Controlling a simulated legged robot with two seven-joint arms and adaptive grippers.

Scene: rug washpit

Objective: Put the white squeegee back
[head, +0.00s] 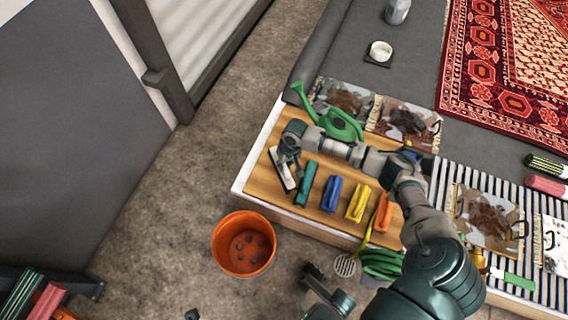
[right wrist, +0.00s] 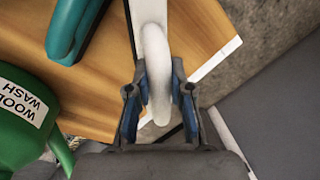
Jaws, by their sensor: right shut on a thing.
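The white squeegee (head: 281,172) is at the left end of the wooden board (head: 262,182), left of a teal squeegee (head: 305,184). My right gripper (head: 287,155) is shut on its white handle. The right wrist view shows the handle (right wrist: 155,60) between the two blue-padded fingers (right wrist: 158,100). The squeegee is over the board; whether it touches the wood I cannot tell. What seems to be my left gripper (head: 312,273) is low in the head view, beside the board's front edge; its jaw state is unclear.
Blue (head: 331,194), yellow (head: 357,203) and orange (head: 383,212) squeegees line the board to the right. A green watering can (head: 335,121) stands behind. An orange bucket (head: 243,243) is on the floor in front, near a green hose (head: 381,263).

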